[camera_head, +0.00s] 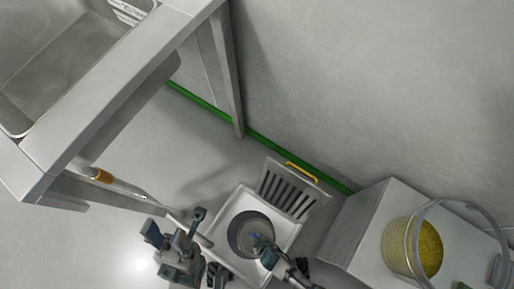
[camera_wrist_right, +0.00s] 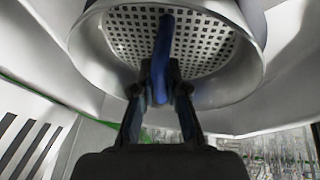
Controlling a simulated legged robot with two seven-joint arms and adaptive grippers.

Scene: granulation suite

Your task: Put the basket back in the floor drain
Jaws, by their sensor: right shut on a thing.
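The basket is a round grey metal cup with a perforated bottom (camera_wrist_right: 185,38) and a blue handle (camera_wrist_right: 160,55). In the head view the basket (camera_head: 237,232) lies within the outline of the square white floor drain (camera_head: 222,228). I cannot tell how deep it sits or whether it is seated. My right gripper (camera_head: 262,246) is shut on the blue handle; its fingers close around it in the right wrist view (camera_wrist_right: 160,98). My left gripper (camera_head: 176,222) is open and empty, left of the drain. My right gripper hides part of the basket.
A slotted grate (camera_head: 288,192) with a yellow handle leans upright behind the drain. A steel sink table (camera_head: 110,95) stands at upper left. A grey block (camera_head: 365,225) at right bears a clear container of yellow granules (camera_head: 428,248).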

